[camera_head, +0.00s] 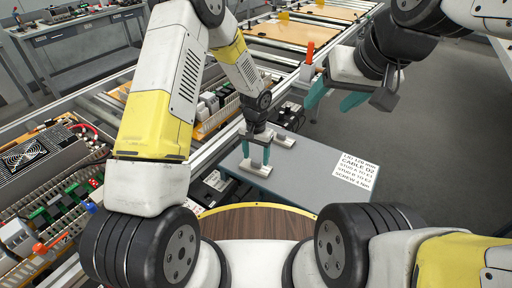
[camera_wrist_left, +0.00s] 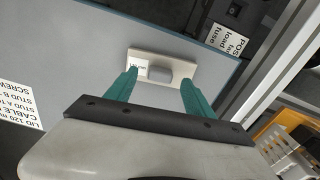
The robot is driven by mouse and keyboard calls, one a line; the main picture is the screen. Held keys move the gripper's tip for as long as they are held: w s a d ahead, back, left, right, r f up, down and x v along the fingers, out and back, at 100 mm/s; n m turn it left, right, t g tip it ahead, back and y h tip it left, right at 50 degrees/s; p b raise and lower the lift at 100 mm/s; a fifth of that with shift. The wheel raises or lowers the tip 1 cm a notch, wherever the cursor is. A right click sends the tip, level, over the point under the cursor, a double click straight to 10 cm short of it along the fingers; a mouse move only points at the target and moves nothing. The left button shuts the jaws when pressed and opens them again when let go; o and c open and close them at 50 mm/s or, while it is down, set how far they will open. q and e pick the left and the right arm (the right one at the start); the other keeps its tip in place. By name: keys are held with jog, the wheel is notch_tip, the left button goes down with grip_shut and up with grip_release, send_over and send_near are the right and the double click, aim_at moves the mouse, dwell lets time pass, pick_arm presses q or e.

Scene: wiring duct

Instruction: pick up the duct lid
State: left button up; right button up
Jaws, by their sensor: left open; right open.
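A short pale beige plate, which looks like the duct lid (camera_head: 256,171), lies on the grey table in the head view. In the left wrist view the lid (camera_wrist_left: 165,59) carries a small white label and a grey block. My left gripper (camera_head: 256,160) points down over it, teal fingers open. In the left wrist view its fingertips (camera_wrist_left: 159,76) appear on either side of the plate; whether they touch it I cannot tell. My right gripper (camera_head: 336,97) is open and empty, held to the right, away from the plate.
Another pale piece (camera_head: 284,140) lies further back on the grey table (camera_head: 312,150). A printed sheet (camera_head: 355,171) lies at the table's right. An open panel with ducts and components (camera_head: 50,215) stands at the left. Open floor is at the right.

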aim_at(256, 165)
pick_arm(q)
jog(key=shift+f, duration=1.25)
jog(key=c, duration=1.3)
grip_shut()
jog(key=shift+r, duration=0.15)
